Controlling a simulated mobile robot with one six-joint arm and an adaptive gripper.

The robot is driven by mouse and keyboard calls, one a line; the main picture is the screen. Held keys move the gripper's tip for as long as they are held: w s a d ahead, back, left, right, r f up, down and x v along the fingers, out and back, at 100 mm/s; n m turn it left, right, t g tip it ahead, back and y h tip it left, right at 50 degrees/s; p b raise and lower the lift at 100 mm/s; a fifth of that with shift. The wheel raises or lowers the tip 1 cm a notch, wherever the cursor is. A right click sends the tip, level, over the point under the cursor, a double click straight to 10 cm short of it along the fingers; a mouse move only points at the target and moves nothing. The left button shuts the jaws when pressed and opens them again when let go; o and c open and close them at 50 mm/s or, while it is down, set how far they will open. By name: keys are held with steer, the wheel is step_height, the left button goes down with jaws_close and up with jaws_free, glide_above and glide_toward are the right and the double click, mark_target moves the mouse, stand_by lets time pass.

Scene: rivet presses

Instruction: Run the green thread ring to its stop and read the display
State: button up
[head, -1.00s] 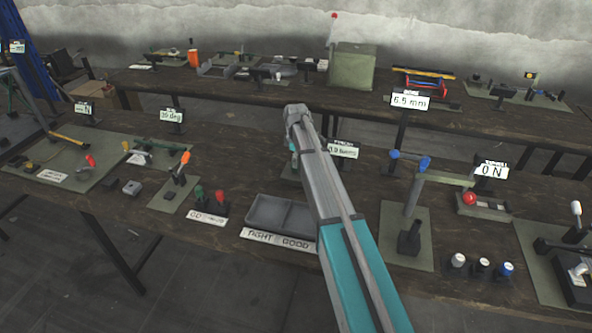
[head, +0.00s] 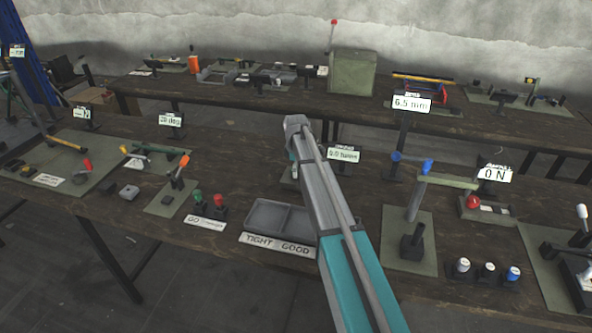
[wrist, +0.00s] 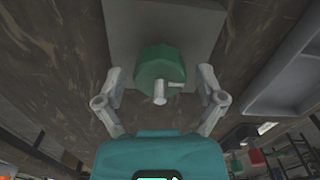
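In the wrist view the green thread ring (wrist: 160,64) faces me, on or in front of a grey plate (wrist: 195,22). A short grey pin or rod end (wrist: 160,92) sticks out toward me at its lower edge. My gripper (wrist: 160,76) is open, with one finger on each side of the ring. I see gaps between fingers and ring, and no clear contact. In the head view my arm hides the ring and my gripper. A display (head: 344,154) right of my arm seems to read 0.0 turns; its text is small.
A grey two-part tray (head: 262,213) with a TIGHT/GOOD label stands just left of my arm. Right of the arm is a stand with a blue-ended lever (head: 427,166). Red and green knobs (head: 197,195) stand left of the tray.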

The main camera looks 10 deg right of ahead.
steer(key=c, duration=0.8)
steer(key=shift+c, duration=0.2)
steer(key=shift+m, duration=0.3)
steer(key=m, duration=1)
steer(key=shift+m, duration=0.3)
steer(key=m, duration=1)
steer(key=shift+m, duration=0.3)
